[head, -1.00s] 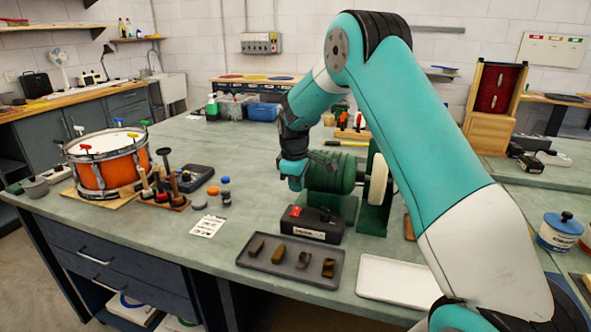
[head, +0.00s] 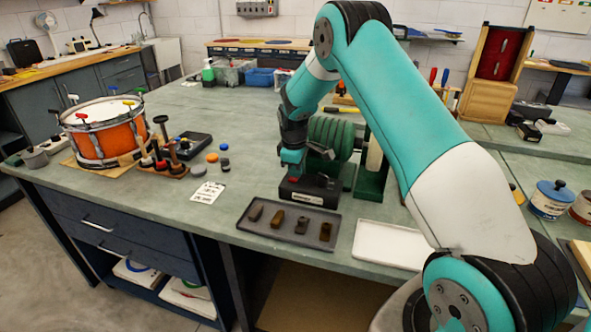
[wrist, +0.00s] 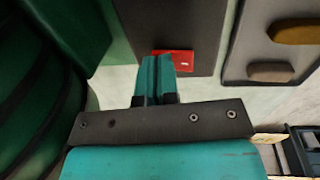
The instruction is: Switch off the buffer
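The buffer (head: 330,137) is a green ribbed motor with a pale wheel (head: 374,157) on its right, standing on the bench. Its black switch box (head: 317,197) sits in front of it, partly hidden by my arm. The red switch (wrist: 181,59) shows on the dark box in the wrist view, and a little red shows in the head view. My gripper (wrist: 158,62) is shut and empty, its two teal fingertips together. The tips overlap the left part of the red switch in the wrist view. I cannot tell whether they touch it, nor the switch's position.
A dark tray (head: 262,236) with several small brown pieces lies in front of the switch box, and a white tray (head: 391,263) lies to its right. An orange drum (head: 104,140) and a tool stand (head: 165,168) are at left.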

